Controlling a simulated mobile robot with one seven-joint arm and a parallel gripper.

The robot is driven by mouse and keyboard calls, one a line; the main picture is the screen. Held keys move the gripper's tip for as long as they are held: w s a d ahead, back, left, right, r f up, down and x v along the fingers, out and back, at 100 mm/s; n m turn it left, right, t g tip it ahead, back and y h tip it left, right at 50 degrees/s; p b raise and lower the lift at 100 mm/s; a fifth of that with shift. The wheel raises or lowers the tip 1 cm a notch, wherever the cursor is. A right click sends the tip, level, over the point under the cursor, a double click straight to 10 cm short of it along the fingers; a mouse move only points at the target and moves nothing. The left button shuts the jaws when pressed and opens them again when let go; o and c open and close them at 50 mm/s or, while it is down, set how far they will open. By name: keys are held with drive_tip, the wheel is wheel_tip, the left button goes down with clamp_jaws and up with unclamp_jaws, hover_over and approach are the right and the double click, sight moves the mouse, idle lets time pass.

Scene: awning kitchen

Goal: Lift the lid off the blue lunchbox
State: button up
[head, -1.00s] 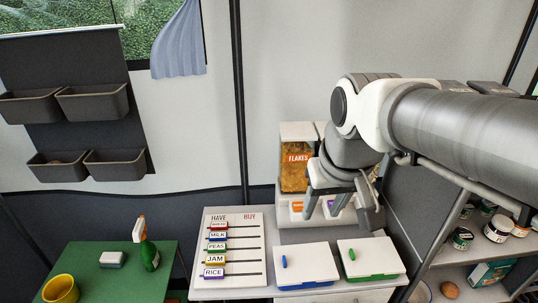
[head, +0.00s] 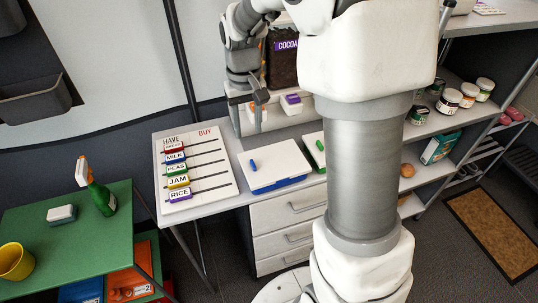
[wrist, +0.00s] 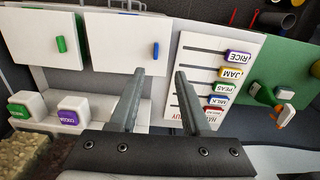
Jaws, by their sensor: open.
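The blue lunchbox (head: 280,184) stands on the counter with its flat white lid (head: 279,161) on. A small blue handle (head: 253,164) sticks up near the lid's left edge. In the wrist view the white lid (wrist: 118,44) is at the upper left, with its blue handle (wrist: 156,49) at its right side. My gripper (head: 247,118) is above the back of the counter, behind and slightly left of the lunchbox. In the wrist view my gripper (wrist: 159,76) is open, with nothing between its fingers, and apart from the handle.
A lunchbox with a green handle (head: 320,145) stands to the right, partly hidden by my arm. The HAVE/BUY board (head: 205,177) lies at the left. A cocoa dispenser (head: 283,62) stands behind. A green table (head: 105,240) with a spray bottle (head: 101,195) is further left.

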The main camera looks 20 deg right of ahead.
drive_tip(key=b, duration=0.1)
hover_over(254, 165)
drive_tip(key=f, duration=0.8)
drive_tip(key=shift+a, duration=0.4)
drive_tip(key=f, duration=0.5)
drive_tip(key=shift+d+f+b, duration=0.1)
drive_tip(key=shift+d+b, duration=0.3)
clamp_jaws()
